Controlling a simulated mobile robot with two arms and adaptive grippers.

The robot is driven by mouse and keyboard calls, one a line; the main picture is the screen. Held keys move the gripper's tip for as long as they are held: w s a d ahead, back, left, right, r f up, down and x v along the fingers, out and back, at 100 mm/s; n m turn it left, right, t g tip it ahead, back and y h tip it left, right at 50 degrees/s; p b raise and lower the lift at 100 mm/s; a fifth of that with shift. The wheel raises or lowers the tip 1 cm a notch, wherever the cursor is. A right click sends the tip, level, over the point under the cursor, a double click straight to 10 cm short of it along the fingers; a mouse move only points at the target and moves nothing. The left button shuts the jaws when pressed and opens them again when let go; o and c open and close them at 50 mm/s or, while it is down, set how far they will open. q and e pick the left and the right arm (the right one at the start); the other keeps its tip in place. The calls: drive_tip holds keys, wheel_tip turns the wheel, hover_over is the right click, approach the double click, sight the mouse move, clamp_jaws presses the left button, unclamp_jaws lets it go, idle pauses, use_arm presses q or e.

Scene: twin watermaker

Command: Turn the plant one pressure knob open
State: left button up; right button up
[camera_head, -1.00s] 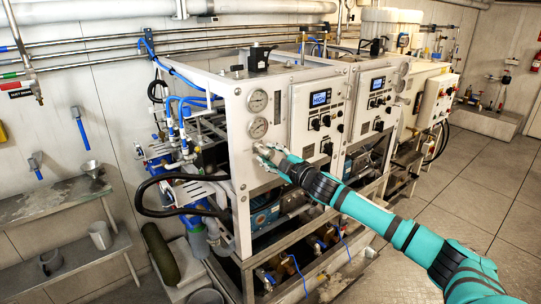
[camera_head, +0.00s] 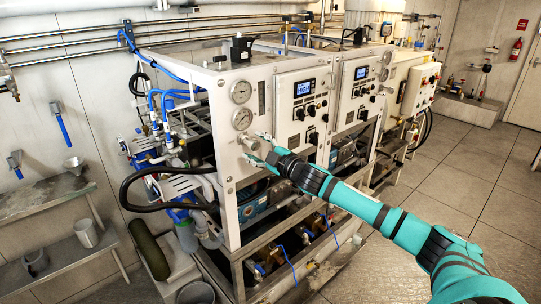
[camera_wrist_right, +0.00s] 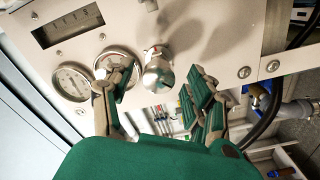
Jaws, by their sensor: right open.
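The pressure knob (camera_wrist_right: 158,74) is a round silver knob on the white front panel of the nearer plant. It also shows in the head view (camera_head: 247,143), small and partly covered by my fingers. My right gripper (camera_head: 262,147) is open at the panel, below the two gauges. In the right wrist view the right gripper (camera_wrist_right: 156,84) has its fingers spread on either side of the knob, with a visible gap on the right side. Whether the left finger touches the knob cannot be told. My left gripper is not in view.
Two round gauges (camera_head: 240,92) sit above the knob. A panel with a blue screen (camera_head: 304,88) and black knobs is to the right. A second similar plant stands beyond. Hoses and pipes (camera_head: 165,180) crowd the left side. Floor at right is open.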

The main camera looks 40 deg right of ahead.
drive_tip(key=s, duration=1.1)
drive_tip(key=shift+d, duration=0.45)
drive_tip(key=shift+s+f, duration=0.1)
